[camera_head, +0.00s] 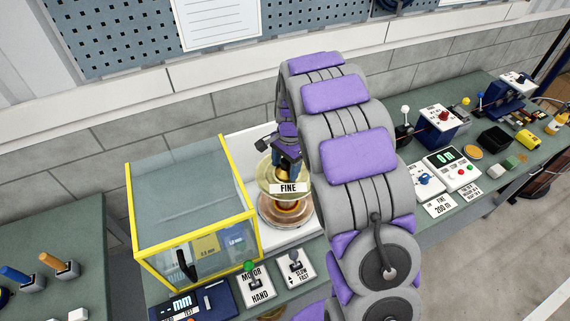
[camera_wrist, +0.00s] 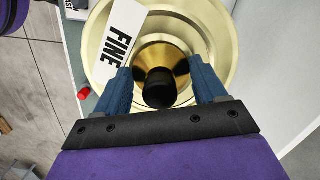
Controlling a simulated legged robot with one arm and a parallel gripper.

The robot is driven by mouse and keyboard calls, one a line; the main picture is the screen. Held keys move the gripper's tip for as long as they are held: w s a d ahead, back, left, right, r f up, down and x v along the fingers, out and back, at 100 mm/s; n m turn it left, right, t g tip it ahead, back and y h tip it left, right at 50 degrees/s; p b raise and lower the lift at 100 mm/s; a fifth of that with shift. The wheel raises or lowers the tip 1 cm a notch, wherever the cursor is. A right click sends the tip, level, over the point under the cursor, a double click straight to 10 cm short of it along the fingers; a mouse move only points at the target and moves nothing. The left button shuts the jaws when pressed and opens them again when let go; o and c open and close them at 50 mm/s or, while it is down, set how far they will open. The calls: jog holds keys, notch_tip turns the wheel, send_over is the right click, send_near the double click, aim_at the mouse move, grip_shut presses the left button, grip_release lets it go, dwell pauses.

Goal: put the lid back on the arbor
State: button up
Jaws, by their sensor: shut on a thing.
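The lid (camera_head: 268,184) is a pale gold disc with a white tag reading FINE, seen above a copper-coloured spool (camera_head: 283,213). I cannot tell whether the lid touches what is below it. My gripper (camera_head: 287,160) points down onto the lid from above. In the wrist view the lid (camera_wrist: 215,45) fills the top middle, and its black knob (camera_wrist: 160,90) sits between the blue fingertips of my gripper (camera_wrist: 162,88). My gripper is shut on the knob. The arbor is hidden under the lid.
A yellow-framed clear guard box (camera_head: 190,200) stands just left of the lid. Control panels (camera_head: 292,267) with switches lie in front. My arm hides the bench to the right. Further right are a green-display scale (camera_head: 447,165) and a lever device (camera_head: 437,125).

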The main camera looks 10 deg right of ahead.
dwell(0.3)
jog(key=o, duration=1.2)
jog(key=shift+r, duration=0.1)
jog(key=shift+r+p, duration=1.25)
jog(key=shift+r, duration=2.2)
grip_shut()
jog(key=shift+f, duration=1.05)
